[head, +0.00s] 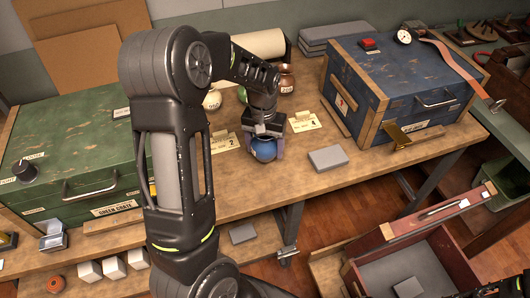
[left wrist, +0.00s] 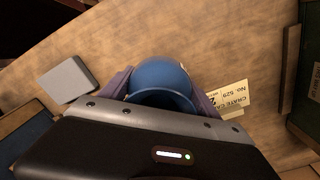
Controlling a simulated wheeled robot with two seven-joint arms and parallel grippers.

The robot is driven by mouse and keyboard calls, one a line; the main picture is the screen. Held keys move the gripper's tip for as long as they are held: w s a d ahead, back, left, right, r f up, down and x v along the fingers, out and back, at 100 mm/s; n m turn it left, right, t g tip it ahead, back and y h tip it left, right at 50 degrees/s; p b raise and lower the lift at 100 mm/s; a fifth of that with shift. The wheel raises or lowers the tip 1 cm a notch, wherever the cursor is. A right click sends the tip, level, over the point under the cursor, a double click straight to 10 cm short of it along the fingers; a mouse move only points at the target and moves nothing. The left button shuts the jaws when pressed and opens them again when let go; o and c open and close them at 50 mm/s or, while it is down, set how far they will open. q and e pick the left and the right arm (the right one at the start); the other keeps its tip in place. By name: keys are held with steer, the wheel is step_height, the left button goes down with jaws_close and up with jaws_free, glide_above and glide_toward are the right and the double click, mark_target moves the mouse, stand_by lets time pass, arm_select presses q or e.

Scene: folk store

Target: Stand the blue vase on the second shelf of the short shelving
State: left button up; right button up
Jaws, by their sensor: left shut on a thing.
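The blue vase (head: 263,149) is at the front part of the wooden table (head: 300,181) in the head view. My left gripper (head: 265,146) comes down over it from above and is shut on it, with a finger on either side. In the left wrist view the blue vase (left wrist: 162,80) shows between the two purple-grey fingers, its round mouth partly hidden by the gripper body. I cannot tell whether its base touches the table. My right gripper is not clearly in view; only a dark part shows at the lower right corner. I cannot make out the short shelving for certain.
A green crate (head: 75,150) stands left and a blue crate (head: 400,90) right on the table. A grey block (head: 328,159), number cards (head: 304,122) and other vases (head: 286,80) are close to the gripper. A red-brown open drawer box (head: 410,255) is at lower right.

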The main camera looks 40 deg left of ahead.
mark_target(265, 156)
arm_select(q)
steer(key=shift+f+p, duration=0.3)
steer(key=shift+f, duration=1.5)
steer(key=shift+f, duration=0.1)
steer(key=shift+f, duration=0.15)
steer(key=o, duration=1.6)
steer(key=shift+o, duration=0.2)
step_height(265, 156, up, 12)
steer(key=b, duration=0.1)
steer(key=shift+a+r, duration=0.15)
steer(key=shift+r, duration=0.1)
steer(key=shift+s, duration=0.1)
